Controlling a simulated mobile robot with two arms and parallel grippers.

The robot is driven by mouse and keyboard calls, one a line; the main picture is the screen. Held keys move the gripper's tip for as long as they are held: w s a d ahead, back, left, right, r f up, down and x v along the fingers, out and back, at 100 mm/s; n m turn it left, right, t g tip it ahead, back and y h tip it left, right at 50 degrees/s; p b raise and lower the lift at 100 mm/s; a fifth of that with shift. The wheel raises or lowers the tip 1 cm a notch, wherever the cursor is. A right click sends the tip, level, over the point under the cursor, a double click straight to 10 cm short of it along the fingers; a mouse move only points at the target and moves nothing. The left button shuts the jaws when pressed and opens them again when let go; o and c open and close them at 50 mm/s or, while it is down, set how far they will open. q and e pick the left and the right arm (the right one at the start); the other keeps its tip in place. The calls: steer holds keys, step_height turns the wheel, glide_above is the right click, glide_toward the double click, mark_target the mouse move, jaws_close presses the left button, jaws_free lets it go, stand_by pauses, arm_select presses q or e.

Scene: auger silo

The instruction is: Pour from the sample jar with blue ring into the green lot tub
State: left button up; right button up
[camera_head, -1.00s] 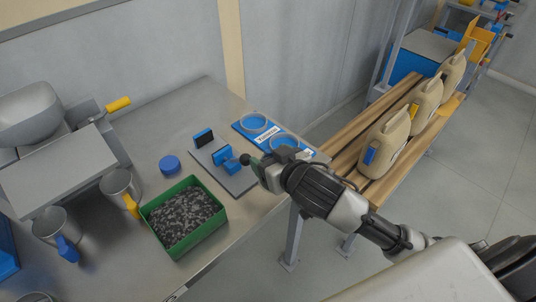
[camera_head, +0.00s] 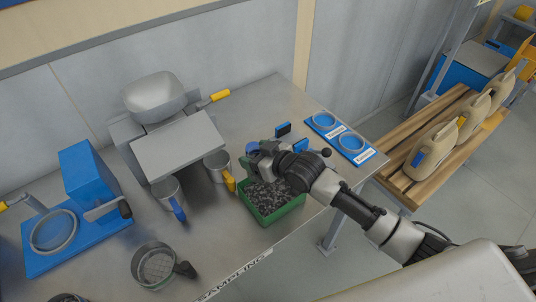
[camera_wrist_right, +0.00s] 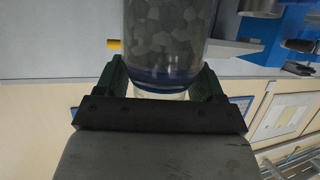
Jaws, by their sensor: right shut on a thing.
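The green lot tub (camera_head: 284,214) stands near the table's front edge in the head view, with dark grey granules in it. My right gripper (camera_head: 262,158) is above the tub's back part and hides some of it. In the right wrist view my right gripper (camera_wrist_right: 160,85) is shut on the clear sample jar with blue ring (camera_wrist_right: 168,35). Grey granules show through the jar's wall, and the blue band (camera_wrist_right: 165,76) is close to the fingers. The jar is mostly hidden in the head view, so I cannot tell its tilt there. My left gripper is out of view.
A metal mug with yellow handle (camera_head: 216,167) and one with blue handle (camera_head: 168,191) stand left of the tub. A blue disc (camera_head: 252,147) lies behind it, beside my gripper. A sieve (camera_head: 154,262) is at the front. Blue ring holders (camera_head: 340,138) are at the right.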

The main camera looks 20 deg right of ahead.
steer(key=shift+w+r+p, duration=0.5)
steer(key=shift+w+r, duration=0.1)
steer(key=shift+w, duration=0.2)
steer(key=shift+w+a, duration=0.1)
steer(key=shift+w, duration=0.05)
steer(key=f+y+b, duration=0.1)
steer(key=b, duration=0.4)
steer(key=shift+a+f+t, duration=0.1)
steer(key=shift+f+t, duration=0.3)
steer(key=shift+t+y+b, duration=0.3)
steer(key=shift+t+b, duration=0.1)
steer(key=shift+b, duration=0.55)
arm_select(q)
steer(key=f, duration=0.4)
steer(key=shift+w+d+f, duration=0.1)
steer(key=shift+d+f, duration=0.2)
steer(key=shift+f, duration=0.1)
arm_select(e)
steer(key=shift+r, duration=0.1)
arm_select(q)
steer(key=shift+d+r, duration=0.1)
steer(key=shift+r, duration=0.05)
